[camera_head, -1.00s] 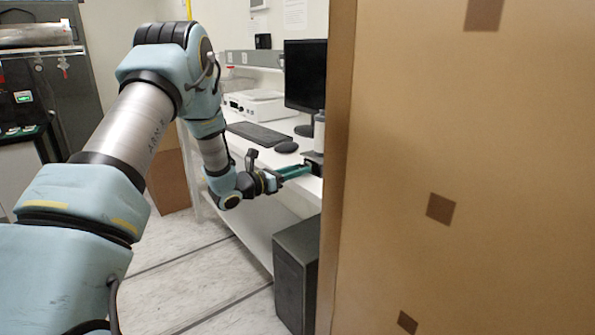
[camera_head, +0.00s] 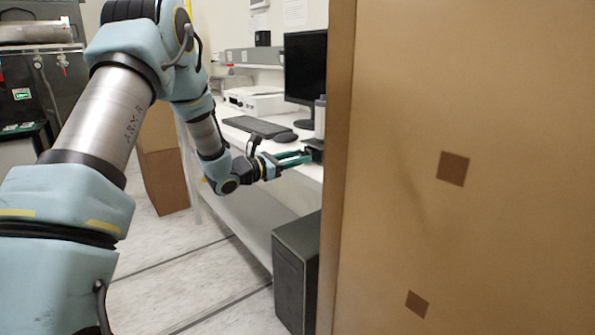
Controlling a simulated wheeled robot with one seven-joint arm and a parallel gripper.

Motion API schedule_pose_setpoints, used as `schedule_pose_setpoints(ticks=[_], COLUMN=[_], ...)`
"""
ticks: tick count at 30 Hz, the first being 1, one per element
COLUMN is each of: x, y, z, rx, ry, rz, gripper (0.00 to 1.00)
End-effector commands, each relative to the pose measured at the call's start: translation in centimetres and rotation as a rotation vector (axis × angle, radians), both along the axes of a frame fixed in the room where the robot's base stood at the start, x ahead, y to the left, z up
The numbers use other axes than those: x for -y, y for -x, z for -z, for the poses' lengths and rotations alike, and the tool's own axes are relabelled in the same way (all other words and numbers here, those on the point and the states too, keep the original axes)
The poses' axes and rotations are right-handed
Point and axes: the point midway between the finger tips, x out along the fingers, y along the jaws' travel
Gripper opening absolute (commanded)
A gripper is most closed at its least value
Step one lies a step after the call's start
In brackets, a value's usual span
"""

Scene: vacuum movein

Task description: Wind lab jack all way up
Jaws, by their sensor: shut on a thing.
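My gripper (camera_head: 298,158) has green fingers and reaches to the front edge of the white bench. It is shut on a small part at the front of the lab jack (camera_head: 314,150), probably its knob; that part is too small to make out. The jack shows as a dark, small block at the bench edge, partly cut off by the brown panel on the right. A grey cylinder (camera_head: 320,117) stands upright above it, seemingly on its top. How far the jack is raised cannot be told.
A large brown panel (camera_head: 400,100) blocks the right half. The bench (camera_head: 235,133) holds a monitor (camera_head: 305,68), a keyboard (camera_head: 257,127), a mouse (camera_head: 284,137) and a white device (camera_head: 255,99). A dark computer case (camera_head: 296,268) stands below.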

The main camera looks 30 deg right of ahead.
Motion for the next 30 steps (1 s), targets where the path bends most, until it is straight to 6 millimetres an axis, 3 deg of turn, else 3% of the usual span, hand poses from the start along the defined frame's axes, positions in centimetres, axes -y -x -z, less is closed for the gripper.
schedule_pose_setpoints(ticks=[7, 18, 19, 26, 30], x=[-0.01, -0.01, -0.01, -0.01, 0.00], y=[-0.02, 0.02, 0.02, 0.03, 0.03], z=[0.21, -0.04, -0.04, -0.03, 0.00], rx=[0.107, 0.119, 0.118, 0.118, 0.117], ry=[-0.019, -0.024, -0.024, -0.024, -0.024], rz=[-0.002, -0.001, -0.001, -0.001, 0.000], gripper=[0.00, 0.00, 0.40, 0.66, 0.67])
